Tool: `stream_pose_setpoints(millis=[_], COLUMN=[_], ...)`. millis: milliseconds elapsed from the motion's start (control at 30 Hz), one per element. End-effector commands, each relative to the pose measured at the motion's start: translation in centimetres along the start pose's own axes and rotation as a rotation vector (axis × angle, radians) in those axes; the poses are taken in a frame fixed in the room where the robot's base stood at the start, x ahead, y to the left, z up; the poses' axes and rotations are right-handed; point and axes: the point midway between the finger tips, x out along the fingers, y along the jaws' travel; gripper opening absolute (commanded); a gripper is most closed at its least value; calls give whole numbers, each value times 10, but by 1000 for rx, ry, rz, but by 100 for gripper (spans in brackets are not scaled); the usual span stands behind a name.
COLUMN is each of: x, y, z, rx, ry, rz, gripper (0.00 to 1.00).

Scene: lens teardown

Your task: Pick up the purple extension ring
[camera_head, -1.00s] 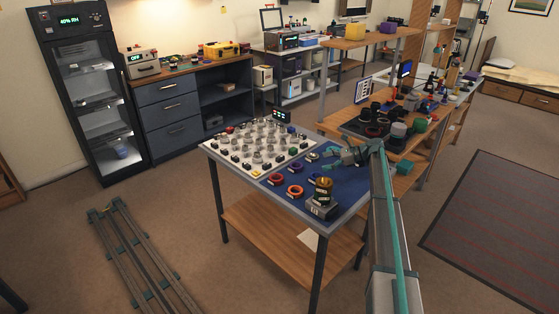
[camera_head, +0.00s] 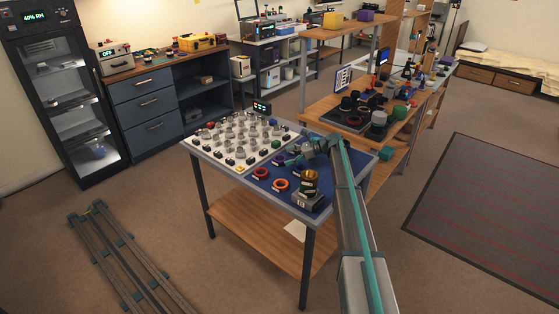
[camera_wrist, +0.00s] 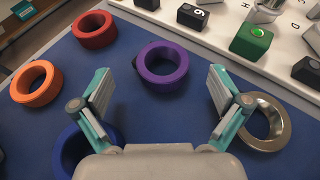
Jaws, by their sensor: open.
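The purple extension ring (camera_wrist: 163,64) lies flat on the blue mat (camera_wrist: 115,47) in the wrist view, ahead of my gripper and centred between its fingers. My gripper (camera_wrist: 157,92) is open and empty, with one finger on each side and the ring a little beyond the fingertips. In the head view my gripper (camera_head: 284,161) hangs low over the blue part of the table. The purple ring is hard to make out there, small and partly hidden near my gripper.
A red ring (camera_wrist: 93,30), an orange ring (camera_wrist: 36,83), a dark blue ring (camera_wrist: 72,150) and a metal ring (camera_wrist: 270,123) surround it. A gold cylinder on a block (camera_head: 309,184) stands at the table's front.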

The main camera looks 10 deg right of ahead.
Motion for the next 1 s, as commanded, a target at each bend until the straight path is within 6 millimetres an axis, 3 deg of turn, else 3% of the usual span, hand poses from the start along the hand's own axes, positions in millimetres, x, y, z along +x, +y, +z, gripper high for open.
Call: stream_pose_setpoints(millis=[200, 467, 833, 1000], x=[27, 30, 29, 29], y=[0, 0, 0, 0], z=[0, -1, -1, -1], rx=[0, -1, 0, 0], ry=[0, 0, 0, 0], rz=[1, -1, -1, -1], gripper=[98, 98, 37, 34])
